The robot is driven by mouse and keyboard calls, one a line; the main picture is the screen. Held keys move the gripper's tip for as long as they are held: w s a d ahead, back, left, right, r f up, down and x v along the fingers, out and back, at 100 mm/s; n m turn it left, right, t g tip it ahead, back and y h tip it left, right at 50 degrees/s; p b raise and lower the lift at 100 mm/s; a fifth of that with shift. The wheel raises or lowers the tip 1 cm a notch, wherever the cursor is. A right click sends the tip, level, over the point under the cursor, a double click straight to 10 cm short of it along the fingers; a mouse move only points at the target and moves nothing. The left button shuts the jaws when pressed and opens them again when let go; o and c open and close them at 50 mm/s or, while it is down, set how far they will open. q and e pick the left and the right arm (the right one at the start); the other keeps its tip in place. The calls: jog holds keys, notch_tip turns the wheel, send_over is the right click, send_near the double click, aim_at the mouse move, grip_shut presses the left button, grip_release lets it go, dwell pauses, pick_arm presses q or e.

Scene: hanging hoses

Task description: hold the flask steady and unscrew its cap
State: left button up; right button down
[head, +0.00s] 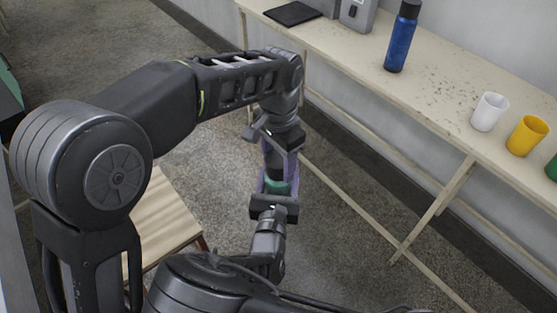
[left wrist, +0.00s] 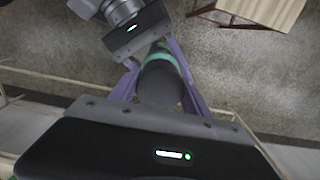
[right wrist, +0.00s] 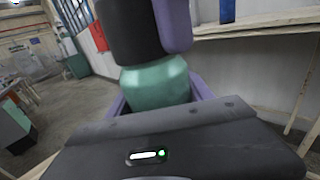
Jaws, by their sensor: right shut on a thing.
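The flask has a green body (head: 278,187) and a dark cap (head: 273,158), and is held upright in mid-air between my arms. My right gripper (head: 274,194) is shut on the green body, which also shows in the right wrist view (right wrist: 155,85). My left gripper (head: 280,164) comes from above with its purple fingers on either side of the cap. In the left wrist view the cap (left wrist: 160,86) lies between these fingers, which look open around it. One left finger overlaps the cap in the right wrist view, so contact there is unclear.
A long bench (head: 440,107) at the right carries a blue bottle (head: 401,40), a white cup (head: 489,112) and a yellow cup (head: 527,136). A wooden stool (head: 160,220) stands at the lower left. Open floor lies around the flask.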

pick_arm(q)
jog(key=c, duration=1)
jog(key=n, duration=0.2)
jog(key=shift+n, duration=0.4)
jog(key=shift+r, duration=0.2)
jog(key=shift+r, duration=0.9)
jog(key=shift+r, duration=2)
jog(key=shift+w, duration=0.1)
